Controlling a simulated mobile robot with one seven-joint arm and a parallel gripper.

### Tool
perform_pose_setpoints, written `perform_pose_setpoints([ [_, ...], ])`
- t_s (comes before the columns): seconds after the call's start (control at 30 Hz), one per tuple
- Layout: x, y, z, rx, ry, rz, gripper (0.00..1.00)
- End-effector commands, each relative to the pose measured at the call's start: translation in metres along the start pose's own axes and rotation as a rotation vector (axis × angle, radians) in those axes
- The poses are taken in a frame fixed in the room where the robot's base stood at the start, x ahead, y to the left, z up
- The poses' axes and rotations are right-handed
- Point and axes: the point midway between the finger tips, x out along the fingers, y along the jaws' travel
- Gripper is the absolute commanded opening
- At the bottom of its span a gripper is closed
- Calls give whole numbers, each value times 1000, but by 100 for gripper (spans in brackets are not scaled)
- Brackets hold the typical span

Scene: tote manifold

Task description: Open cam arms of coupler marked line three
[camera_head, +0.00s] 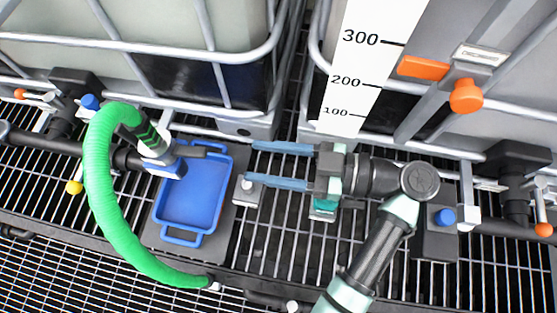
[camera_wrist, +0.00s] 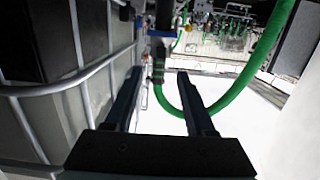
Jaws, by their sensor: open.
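A coupler (camera_head: 157,148) joins the end of the green hose (camera_head: 97,190) to the dark pipe, over the blue tray (camera_head: 182,233). A dark lever-like piece (camera_head: 208,149) reaches right from it, possibly a cam arm; I cannot tell its position for sure. No line marking is readable. My gripper (camera_head: 249,163) is open and empty, its two fingers pointing left, to the right of the coupler and apart from it. In the wrist view, the coupler (camera_wrist: 158,68) appears ahead between the spread fingertips, with the green hose (camera_wrist: 228,95) hanging below and right.
Caged tanks (camera_head: 130,58) line the back, with bars close to my gripper. An orange knob (camera_head: 466,96) and a white level scale (camera_head: 362,75) are at upper right. Another blue-capped fitting (camera_head: 445,217) is beyond my arm at right. Grating (camera_head: 70,265) covers the floor.

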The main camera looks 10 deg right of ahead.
Motion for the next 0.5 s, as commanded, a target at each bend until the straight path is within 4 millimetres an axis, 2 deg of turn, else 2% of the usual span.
perform_pose_setpoints([
  [0.03,-3,1,-11,6,2,0,55],
  [0.5,-20,-1,-6,5,1,-3,55],
])
